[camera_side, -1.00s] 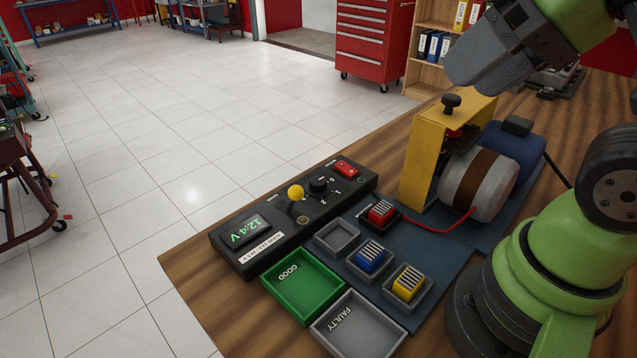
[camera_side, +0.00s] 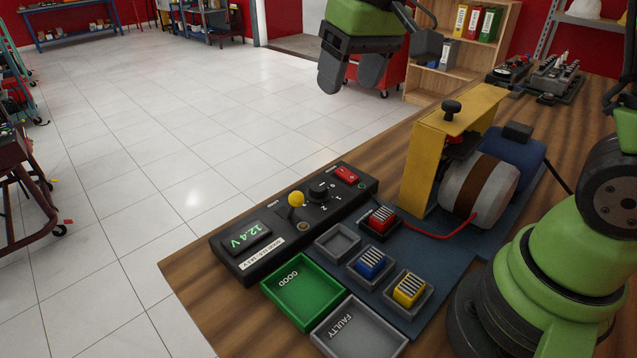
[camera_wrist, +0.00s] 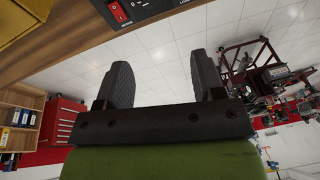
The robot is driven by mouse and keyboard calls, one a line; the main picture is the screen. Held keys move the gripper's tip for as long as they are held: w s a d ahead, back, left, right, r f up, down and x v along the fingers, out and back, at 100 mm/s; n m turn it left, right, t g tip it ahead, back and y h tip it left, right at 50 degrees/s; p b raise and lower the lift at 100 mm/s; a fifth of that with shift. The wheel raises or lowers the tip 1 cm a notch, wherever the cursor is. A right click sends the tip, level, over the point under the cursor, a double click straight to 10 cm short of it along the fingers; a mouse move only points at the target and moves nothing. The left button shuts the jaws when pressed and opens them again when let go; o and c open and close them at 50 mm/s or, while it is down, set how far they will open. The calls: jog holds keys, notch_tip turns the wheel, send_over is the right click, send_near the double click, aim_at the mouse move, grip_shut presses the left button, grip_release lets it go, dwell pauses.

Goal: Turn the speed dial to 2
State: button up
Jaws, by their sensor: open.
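The speed dial (camera_side: 319,191) is a round black knob with white marks around it, on top of the black control box (camera_side: 262,260). It sits between the yellow-knobbed lever (camera_side: 296,199) and the red switch (camera_side: 347,174). I cannot read its setting for certain. My gripper (camera_side: 349,82) hangs in the air above and behind the box, open and empty, well clear of the dial. In the wrist view my gripper (camera_wrist: 163,78) shows two separated dark fingers with floor behind them. There, the red switch (camera_wrist: 118,11) and part of the box show at the top edge; the dial itself is not visible.
The yellow bracket (camera_side: 425,160) and motor (camera_side: 482,188) stand right of the box. The green GOOD tray (camera_side: 328,313), grey FAULTY tray (camera_side: 335,345) and small holders with red, blue and yellow blocks lie in front. The display reads 12.4 V. Air above the box is free.

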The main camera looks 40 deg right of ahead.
aim_at(319, 187)
jog(key=w+f+g, duration=0.1)
jog(key=w+f, duration=0.1)
jog(key=f, duration=0.5)
jog(key=w+f+n+g, duration=0.1)
jog(key=w+f, duration=0.1)
jog(key=f, duration=0.6)
jog(key=w+d+f, duration=0.1)
jog(key=w+f, duration=0.2)
jog(key=f, duration=0.5)
jog(key=shift+w+d+f+n+g+h, duration=0.1)
jog(key=shift+n+g+h, duration=0.2)
jog(key=shift+g+h, duration=0.1)
jog(key=c, duration=0.9)
